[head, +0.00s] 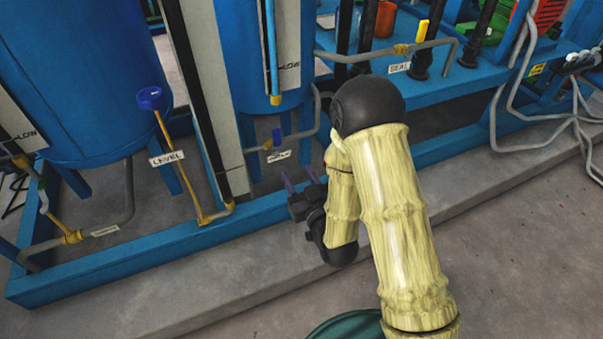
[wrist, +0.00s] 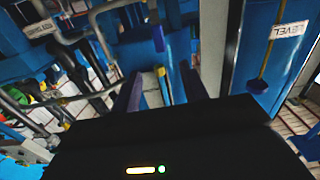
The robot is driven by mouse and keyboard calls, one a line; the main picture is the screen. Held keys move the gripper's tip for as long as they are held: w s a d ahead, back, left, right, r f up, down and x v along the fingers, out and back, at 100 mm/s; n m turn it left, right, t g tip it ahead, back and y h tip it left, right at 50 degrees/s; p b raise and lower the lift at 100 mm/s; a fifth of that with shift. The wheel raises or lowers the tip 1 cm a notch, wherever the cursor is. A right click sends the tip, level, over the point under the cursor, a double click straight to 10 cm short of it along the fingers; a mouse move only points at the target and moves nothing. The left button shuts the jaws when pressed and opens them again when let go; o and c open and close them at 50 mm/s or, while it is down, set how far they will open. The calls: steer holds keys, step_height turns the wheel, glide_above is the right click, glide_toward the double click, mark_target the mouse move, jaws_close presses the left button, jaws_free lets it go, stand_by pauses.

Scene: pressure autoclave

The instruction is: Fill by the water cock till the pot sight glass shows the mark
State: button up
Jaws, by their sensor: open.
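My gripper (head: 300,178) is open and empty, low in front of the blue frame. Its purple fingers also show in the wrist view (wrist: 160,92). Beyond it in the head view, a small blue-handled cock (head: 277,137) sits on a pipe under the middle blue vessel (head: 243,40); its tag (head: 279,157) is too small to read. A sight glass (head: 271,45) with a blue column and yellow foot runs down that vessel, beside a LOW mark (head: 290,66). I cannot tell which cock is the water cock. A yellow-handled cock (head: 422,31) sits by a SEAL tag (head: 399,67).
A blue knob (head: 150,98) tops a yellow rod with a LEVEL tag (head: 166,158). The large blue tank (head: 85,90) stands at left. The blue frame rail (head: 130,258) edges a concrete plinth. Grey hoses (head: 510,100) loop at right. The floor in front is clear.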

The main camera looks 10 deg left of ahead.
steer(key=shift+s+d+p, duration=0.35)
steer(key=shift+s+p, duration=0.2)
steer(key=shift+p, duration=0.2)
steer(key=shift+w+r, duration=0.1)
stand_by(0.6)
steer(key=w+d+r+m+g+h+p, duration=0.25)
steer(key=d+g+h, duration=0.4)
steer(key=d, duration=0.75)
steer(key=s+d+r+m+g+h, duration=0.2)
steer(key=s+d+r+g, duration=0.1)
steer(key=s+d, duration=0.3)
steer(key=s+d+r+m+g+h, duration=0.25)
steer(key=s+d+r, duration=0.2)
steer(key=s, duration=0.35)
step_height(320, 180, up, 37)
steer(key=y+p, duration=0.1)
steer(key=p, duration=3.7)
